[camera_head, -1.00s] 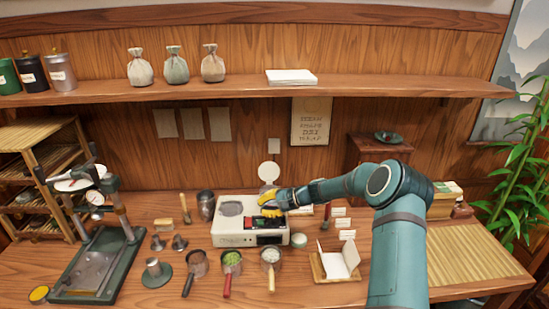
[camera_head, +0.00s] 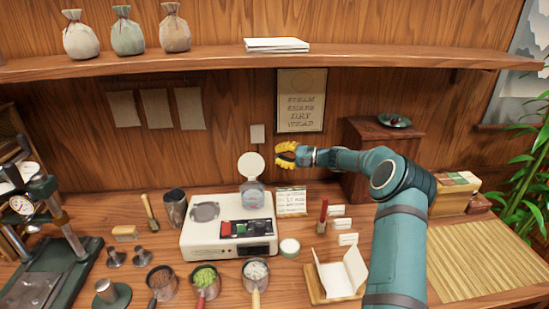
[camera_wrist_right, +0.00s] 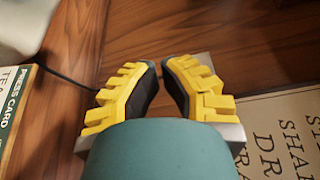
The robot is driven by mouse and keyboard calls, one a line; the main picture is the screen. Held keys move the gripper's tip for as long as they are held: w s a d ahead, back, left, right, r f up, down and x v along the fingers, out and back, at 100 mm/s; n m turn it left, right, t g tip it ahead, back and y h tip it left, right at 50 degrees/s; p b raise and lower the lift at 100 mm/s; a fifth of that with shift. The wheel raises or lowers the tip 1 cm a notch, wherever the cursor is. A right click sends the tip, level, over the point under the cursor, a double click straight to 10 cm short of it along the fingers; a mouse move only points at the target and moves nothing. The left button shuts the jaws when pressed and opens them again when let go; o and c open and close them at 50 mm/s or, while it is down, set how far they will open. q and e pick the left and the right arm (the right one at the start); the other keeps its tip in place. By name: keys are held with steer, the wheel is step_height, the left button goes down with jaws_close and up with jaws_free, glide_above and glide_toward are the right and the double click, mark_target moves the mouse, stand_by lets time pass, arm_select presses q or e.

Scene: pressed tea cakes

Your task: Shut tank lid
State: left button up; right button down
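The tank (camera_head: 252,194) is a small translucent vessel at the back right of the white machine (camera_head: 212,240) on the counter. Its round pale lid (camera_head: 251,165) stands up, tilted open behind the tank's mouth. My right gripper (camera_head: 282,154), with yellow fingers, is to the right of the lid, apart from it and above the counter. In the right wrist view, its fingertips (camera_wrist_right: 160,66) have a narrow gap with nothing between them. My left gripper is out of view.
A press card (camera_head: 291,201) stands right of the tank. Several handled cups are in front of the machine. A shelf (camera_head: 250,66) overhangs the back, and a wooden cabinet (camera_head: 365,160) stands right.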

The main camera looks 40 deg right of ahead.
mark_target(257, 156)
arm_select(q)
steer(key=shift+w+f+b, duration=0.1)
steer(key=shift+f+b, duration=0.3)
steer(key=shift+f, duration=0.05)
arm_select(e)
steer(key=shift+w+a, duration=0.6)
steer(key=shift+a, duration=0.55)
steer(key=shift+w+a, duration=0.55)
steer(key=shift+a, duration=0.65)
steer(key=shift+w+a, duration=0.6)
steer(key=shift+a, duration=0.55)
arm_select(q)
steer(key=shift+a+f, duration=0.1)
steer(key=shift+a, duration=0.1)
